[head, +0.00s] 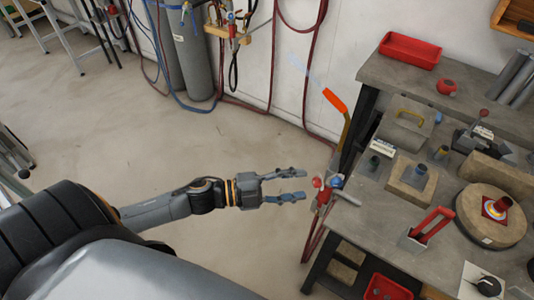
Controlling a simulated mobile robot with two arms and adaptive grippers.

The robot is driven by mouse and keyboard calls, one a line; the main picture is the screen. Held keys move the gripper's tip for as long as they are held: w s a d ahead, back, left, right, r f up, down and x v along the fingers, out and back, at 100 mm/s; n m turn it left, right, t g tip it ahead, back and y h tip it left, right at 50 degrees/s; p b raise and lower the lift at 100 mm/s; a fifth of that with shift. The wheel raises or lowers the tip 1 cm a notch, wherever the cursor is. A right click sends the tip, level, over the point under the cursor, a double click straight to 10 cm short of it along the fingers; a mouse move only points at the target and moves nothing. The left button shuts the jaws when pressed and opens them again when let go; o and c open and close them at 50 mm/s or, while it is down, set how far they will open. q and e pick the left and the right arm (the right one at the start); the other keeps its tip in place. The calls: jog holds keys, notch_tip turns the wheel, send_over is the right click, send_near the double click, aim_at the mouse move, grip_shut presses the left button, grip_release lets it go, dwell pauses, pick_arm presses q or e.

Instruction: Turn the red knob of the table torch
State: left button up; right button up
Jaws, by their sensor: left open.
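The table torch (325,194) is at the left edge of the workbench, with hoses hanging below it. Its small red knob (317,182) is on the left side, and a blue knob (337,181) is to the right of it. My left gripper (303,184) reaches in from the left with its two fingers apart. The fingers point right at the red knob, with the tips just left of it. I cannot tell from this view whether they touch it. Nothing shows between the fingers. My right gripper is out of view.
The workbench (385,222) holds blocks, a round wooden piece (489,215), a red-handled tool (430,224) and a red tray (410,50). An orange-tipped tube (335,100) rises behind the torch. Gas cylinders (193,50) stand by the wall. The floor left of the bench is clear.

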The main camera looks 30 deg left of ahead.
pick_arm(q)
jog(key=v, duration=0.8)
jog(key=shift+s+a, duration=0.25)
jog(key=shift+s, duration=0.1)
